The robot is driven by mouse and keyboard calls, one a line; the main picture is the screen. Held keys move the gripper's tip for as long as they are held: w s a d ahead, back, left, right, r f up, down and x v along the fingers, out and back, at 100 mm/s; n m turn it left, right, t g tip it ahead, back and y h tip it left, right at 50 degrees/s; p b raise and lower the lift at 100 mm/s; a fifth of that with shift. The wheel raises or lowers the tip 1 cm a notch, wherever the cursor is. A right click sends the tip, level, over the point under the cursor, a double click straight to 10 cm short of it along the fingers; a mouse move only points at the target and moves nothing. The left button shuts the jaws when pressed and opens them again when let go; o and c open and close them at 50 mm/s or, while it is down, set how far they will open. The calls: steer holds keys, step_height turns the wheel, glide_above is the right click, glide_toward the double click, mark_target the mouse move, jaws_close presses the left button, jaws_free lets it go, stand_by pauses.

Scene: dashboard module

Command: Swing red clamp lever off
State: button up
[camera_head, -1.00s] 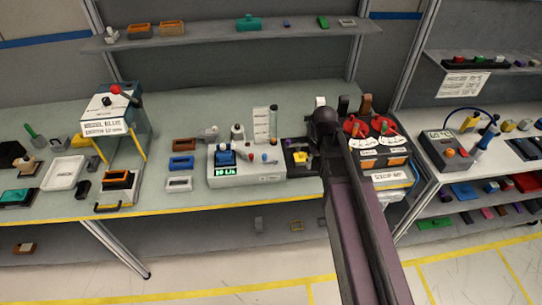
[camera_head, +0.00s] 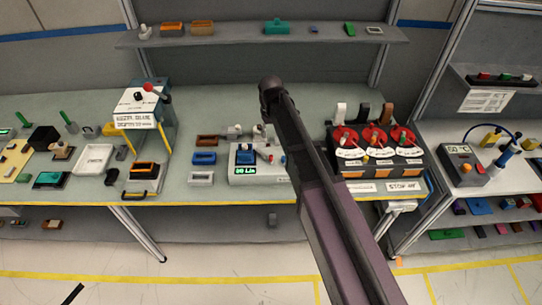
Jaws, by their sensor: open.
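A lever with a red ball end (camera_head: 149,88) sits on top of the white-and-blue boxed device (camera_head: 137,108) at the left of the bench, its dark tip pointing right. A small red part (camera_head: 264,154) shows on the grey module with the green display (camera_head: 246,171), just left of my arm. Three red round pieces with upright handles (camera_head: 376,138) sit on the black-and-orange unit right of my arm. I cannot tell which of these is the clamp lever. My arm crosses the middle of the view; my gripper's fingers are not visible. My arm hides part of the bench.
A yellow frame (camera_head: 166,138) stands under the boxed device. A white tray (camera_head: 94,158) and small blocks lie to the left. A shelf (camera_head: 250,35) runs above the bench. Bare bench shows along the front edge.

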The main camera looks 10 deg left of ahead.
mark_target(271, 156)
steer(key=shift+f, duration=0.25)
step_height(271, 156, down, 13)
steer(key=b, duration=1.4)
steer(key=shift+f, duration=0.2)
stand_by(0.4)
jaws_close()
